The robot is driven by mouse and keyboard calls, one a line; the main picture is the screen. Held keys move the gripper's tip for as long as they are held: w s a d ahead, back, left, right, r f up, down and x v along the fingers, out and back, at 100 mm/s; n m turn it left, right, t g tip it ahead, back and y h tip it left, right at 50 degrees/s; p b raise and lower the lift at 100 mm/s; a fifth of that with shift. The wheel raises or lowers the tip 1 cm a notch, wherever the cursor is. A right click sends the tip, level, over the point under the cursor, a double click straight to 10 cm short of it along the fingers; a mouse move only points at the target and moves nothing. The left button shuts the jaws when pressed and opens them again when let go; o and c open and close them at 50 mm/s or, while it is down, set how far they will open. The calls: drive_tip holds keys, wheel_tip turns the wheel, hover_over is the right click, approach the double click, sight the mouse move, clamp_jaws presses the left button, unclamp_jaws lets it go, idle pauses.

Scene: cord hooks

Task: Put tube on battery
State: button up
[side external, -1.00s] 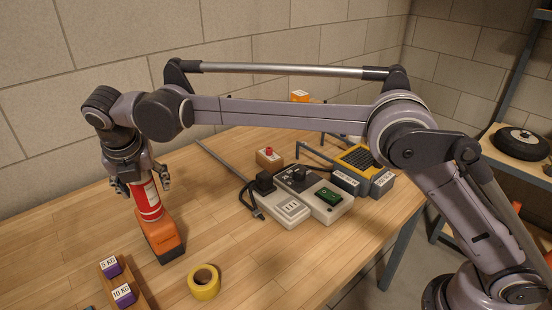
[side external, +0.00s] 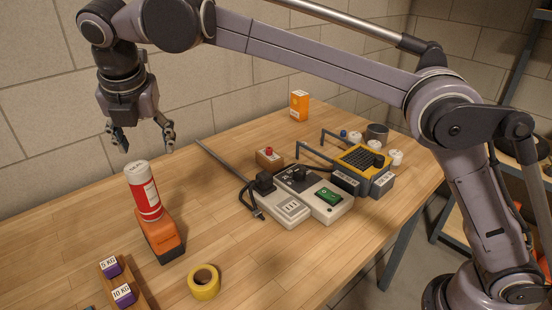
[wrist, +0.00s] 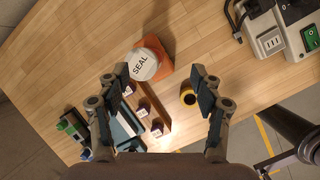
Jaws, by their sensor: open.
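The tube (side external: 144,192) is red with a white cap and a white label. It stands upright, slightly tilted in the picture, on top of the orange and dark battery (side external: 161,236) at the left of the table. In the wrist view its white cap (wrist: 145,65), marked SEAL, covers part of the battery (wrist: 165,58). My gripper (side external: 145,148) is open and empty above the tube, apart from it. In the wrist view my open fingers (wrist: 162,88) are spread with nothing between them in contact.
A yellow tape roll (side external: 204,282) and a wooden holder with purple weights (side external: 122,293) are near the front. A grey power box (side external: 312,195), a yellow-black device (side external: 361,163) and an orange box (side external: 299,105) stand to the right. A long rod (side external: 222,165) lies behind.

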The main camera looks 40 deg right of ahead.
drive_tip(key=s+d+f+m+t+y, duration=0.1)
drive_tip(key=s+d+m, duration=0.3)
drive_tip(key=d+m, duration=0.45)
drive_tip(key=s+d+m, duration=0.4)
drive_tip(key=d+m, duration=0.2)
drive_tip(key=d, duration=0.6)
drive_tip(key=s+d+f+m+t, duration=0.2)
drive_tip(key=s+d+f+m, duration=0.9)
drive_tip(key=s+f+m, duration=0.2)
drive_tip(key=shift+s+d+f+m, duration=0.15)
drive_tip(key=shift+s+f+m, duration=0.1)
drive_tip(key=shift+s+m, duration=0.65)
